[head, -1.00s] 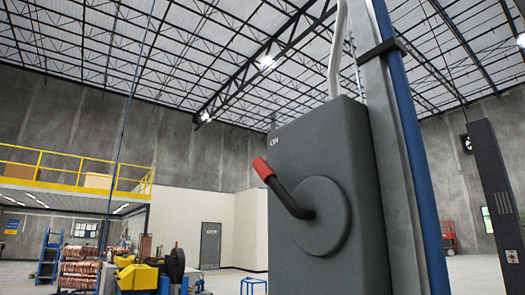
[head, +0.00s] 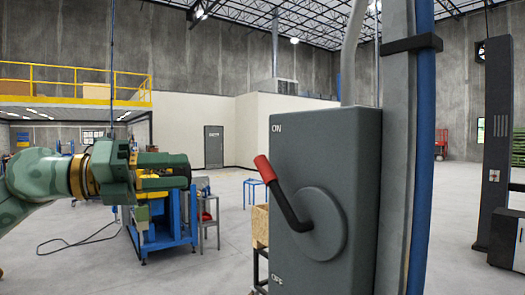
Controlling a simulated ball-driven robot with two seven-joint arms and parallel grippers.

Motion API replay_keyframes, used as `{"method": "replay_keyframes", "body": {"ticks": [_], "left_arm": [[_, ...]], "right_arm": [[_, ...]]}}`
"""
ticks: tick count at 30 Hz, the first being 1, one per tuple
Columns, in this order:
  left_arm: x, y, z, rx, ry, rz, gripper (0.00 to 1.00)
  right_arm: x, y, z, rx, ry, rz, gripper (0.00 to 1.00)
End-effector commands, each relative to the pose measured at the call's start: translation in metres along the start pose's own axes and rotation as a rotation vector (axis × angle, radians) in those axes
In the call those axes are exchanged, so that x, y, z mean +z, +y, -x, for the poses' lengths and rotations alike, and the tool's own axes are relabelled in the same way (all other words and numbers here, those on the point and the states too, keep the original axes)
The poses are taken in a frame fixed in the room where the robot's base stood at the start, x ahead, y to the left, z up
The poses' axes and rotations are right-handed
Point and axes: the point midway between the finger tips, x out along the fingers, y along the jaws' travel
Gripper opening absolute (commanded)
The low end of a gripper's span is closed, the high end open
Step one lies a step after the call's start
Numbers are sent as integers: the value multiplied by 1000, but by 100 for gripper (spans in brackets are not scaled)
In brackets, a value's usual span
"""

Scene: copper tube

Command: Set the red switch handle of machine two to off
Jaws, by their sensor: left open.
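A dark grey switch box (head: 350,140) stands at the centre right of the head view, with "ON" marked near its top and "OFF" near its bottom. Its round hub (head: 328,228) carries a black lever with a red handle (head: 268,171). The handle is tilted up and to the left, towards the ON mark. My left gripper (head: 168,170) comes in from the left on a green arm. It is open and apart from the handle, to its left at about the same height. Its fingertips are hard to make out. My right gripper is not in view.
A post with a blue pipe (head: 422,150) runs up the right side of the box. A blue-framed machine (head: 170,232) stands on the floor behind my left gripper. A wooden crate (head: 260,226) is behind the box. Between gripper and handle the near space looks clear.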

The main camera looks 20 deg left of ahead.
Motion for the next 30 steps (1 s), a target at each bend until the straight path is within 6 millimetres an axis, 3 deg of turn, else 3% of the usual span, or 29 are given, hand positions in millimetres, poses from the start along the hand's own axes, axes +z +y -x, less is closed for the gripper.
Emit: {"method": "replay_keyframes", "body": {"ticks": [5, 18, 24, 30], "left_arm": [[0, -6, -23, 3, 10, -13, 45], [1, -6, -130, 1, 6, -11, 45], [0, -4, -154, 2, 4, -10, 45], [-2, -2, -160, 4, 4, -11, 45]], "right_arm": [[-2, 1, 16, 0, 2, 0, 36], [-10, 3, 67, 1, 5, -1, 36], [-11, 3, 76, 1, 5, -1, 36], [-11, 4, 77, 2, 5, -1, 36]]}}
